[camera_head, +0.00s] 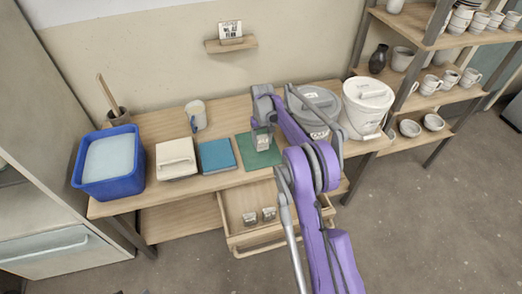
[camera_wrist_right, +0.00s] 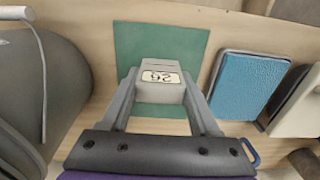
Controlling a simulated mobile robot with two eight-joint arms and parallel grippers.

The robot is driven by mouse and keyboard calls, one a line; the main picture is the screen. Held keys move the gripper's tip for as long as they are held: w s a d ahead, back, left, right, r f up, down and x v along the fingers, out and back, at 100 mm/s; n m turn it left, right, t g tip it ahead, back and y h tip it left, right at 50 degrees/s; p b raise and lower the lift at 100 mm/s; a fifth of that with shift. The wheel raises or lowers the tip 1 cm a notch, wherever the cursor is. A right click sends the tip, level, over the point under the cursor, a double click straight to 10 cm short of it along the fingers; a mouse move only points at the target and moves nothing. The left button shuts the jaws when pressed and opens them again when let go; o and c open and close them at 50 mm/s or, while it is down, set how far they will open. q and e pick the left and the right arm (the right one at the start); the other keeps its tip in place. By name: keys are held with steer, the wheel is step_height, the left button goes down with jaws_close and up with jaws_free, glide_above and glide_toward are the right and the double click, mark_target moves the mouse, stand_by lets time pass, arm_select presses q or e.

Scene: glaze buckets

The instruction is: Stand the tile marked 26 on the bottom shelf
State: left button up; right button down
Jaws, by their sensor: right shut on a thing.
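The tile marked 26 (camera_wrist_right: 158,78) is a small grey block with a pale label, which reads upside down in the right wrist view. My right gripper (camera_wrist_right: 160,92) is shut on it, one finger on each side. In the head view the tile (camera_head: 262,143) shows over the green mat (camera_head: 246,150); I cannot tell whether it touches the mat. A low board (camera_head: 180,218) also runs under the workbench. My left gripper is not in view.
Two lidded buckets (camera_head: 366,105) stand right of the mat. A blue book-like block (camera_head: 216,156), a cream box (camera_head: 176,158) and a blue tub (camera_head: 108,162) stand left. The low board's visible part is bare.

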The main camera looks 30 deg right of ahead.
steer(key=shift+f, duration=3.05)
steer(key=shift+f, duration=0.1)
steer(key=shift+c, duration=0.6)
jaws_free()
